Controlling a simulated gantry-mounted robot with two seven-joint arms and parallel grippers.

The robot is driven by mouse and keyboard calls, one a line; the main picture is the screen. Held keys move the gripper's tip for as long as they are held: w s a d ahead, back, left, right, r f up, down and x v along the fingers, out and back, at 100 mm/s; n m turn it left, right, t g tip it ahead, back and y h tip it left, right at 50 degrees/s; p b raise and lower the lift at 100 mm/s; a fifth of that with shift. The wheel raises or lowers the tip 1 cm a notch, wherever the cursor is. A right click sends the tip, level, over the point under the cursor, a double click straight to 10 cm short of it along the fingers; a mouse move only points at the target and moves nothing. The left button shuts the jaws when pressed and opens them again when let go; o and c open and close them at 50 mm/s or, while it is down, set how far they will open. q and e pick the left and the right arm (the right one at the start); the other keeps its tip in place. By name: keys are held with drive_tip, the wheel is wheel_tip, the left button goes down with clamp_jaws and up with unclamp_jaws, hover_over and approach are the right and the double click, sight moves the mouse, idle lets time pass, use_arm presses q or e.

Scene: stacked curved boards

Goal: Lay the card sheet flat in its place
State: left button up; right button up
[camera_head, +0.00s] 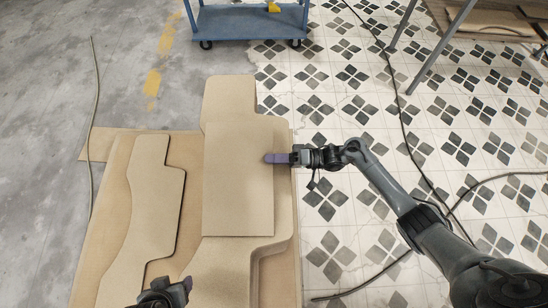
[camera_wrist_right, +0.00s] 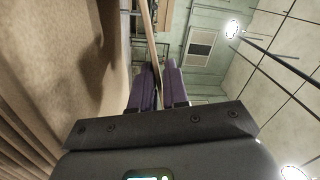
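The card sheet (camera_head: 238,190) is a plain tan rectangle over the stacked curved boards (camera_head: 225,98), and it hides part of them. In the right wrist view the sheet (camera_wrist_right: 151,42) shows edge-on as a thin strip running between the purple fingers. My right gripper (camera_head: 278,158) is at the sheet's right edge and looks shut on it; in its wrist view the fingers (camera_wrist_right: 158,88) lie on both sides of the strip. The sheet seems apart from the board surface at left there. My left gripper (camera_head: 172,290) is at the bottom edge, partly cut off; its opening is unclear.
A narrower curved board (camera_head: 150,200) lies left of the sheet, on a larger flat tan panel (camera_head: 93,262). A blue cart (camera_head: 248,22) stands at the top. Cables (camera_head: 400,110) cross the tiled floor at right, near a metal-legged table (camera_head: 440,45).

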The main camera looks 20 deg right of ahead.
drive_tip(key=shift+o, duration=1)
drive_tip(key=shift+d, duration=0.1)
use_arm(q)
drive_tip(key=shift+d, duration=0.1)
use_arm(e)
drive_tip(key=shift+v, duration=2.65)
drive_tip(key=shift+o, duration=0.5)
drive_tip(key=o, duration=0.5)
drive_tip(key=shift+c, duration=0.2)
